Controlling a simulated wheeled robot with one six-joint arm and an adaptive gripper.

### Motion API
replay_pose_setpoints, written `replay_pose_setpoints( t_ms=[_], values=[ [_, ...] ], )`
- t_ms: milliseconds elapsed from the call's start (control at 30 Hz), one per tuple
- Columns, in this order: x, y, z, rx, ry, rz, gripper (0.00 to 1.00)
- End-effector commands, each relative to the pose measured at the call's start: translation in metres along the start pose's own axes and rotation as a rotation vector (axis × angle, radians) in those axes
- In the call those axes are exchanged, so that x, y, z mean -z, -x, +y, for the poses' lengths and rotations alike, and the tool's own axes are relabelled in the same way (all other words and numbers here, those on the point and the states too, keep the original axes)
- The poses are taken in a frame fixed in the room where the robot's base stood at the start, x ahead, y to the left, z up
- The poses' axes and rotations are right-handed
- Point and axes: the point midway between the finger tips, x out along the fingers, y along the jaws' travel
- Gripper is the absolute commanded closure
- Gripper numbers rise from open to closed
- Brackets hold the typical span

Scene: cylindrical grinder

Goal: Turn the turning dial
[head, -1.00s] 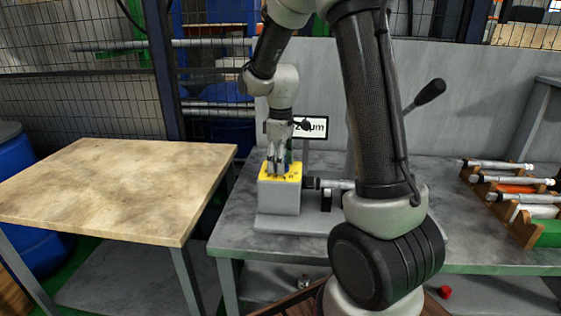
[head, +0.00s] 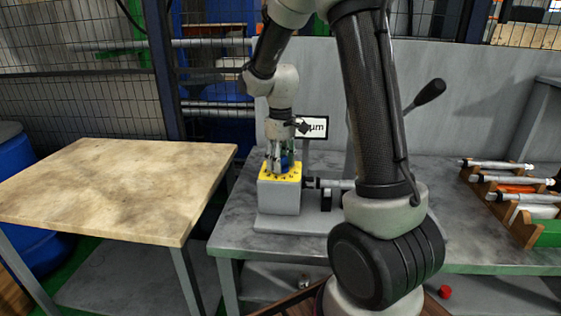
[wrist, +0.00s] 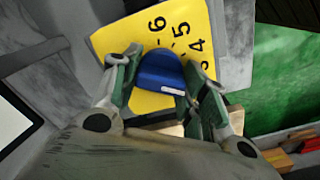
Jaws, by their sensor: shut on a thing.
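The turning dial (wrist: 160,72) is a blue knob with a white mark on its edge. It sits on a yellow plate (wrist: 112,40) with black numbers; 6, 5, 4 and 3 show in the wrist view. In the head view, the dial (head: 286,162) shows as a small blue patch on top of a grey box (head: 279,197). My gripper (wrist: 162,68) has its green-padded fingers on either side of the dial and is shut on it. In the head view, my gripper (head: 279,158) points down at the yellow plate (head: 265,176). Part of the number ring is hidden.
The grey box stands on a grey bench (head: 240,222). A sign reading "um" (head: 318,127) and a black-knobbed lever (head: 430,92) are behind it. A rack (head: 512,210) of metal parts is at right. A bare wooden-topped table (head: 110,190) stands at left.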

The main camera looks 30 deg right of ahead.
Motion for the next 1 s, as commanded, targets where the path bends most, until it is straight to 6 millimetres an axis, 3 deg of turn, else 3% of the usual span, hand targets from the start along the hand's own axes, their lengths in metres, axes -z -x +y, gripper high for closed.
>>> replay_pose_setpoints(
  t_ms=[300,833,867,967,1000],
  values=[
    [0.0003,0.0005,0.0006,-0.001,-0.138,0.001,0.81],
    [0.0005,0.0006,0.0007,-0.001,-0.167,0.002,0.81],
    [0.0005,0.0006,0.0007,-0.001,-0.167,0.002,0.53],
    [0.0005,0.0006,0.0007,-0.001,-0.167,0.002,0.36],
    [0.0004,0.0005,0.0006,-0.001,-0.167,0.001,0.36]
  ],
)
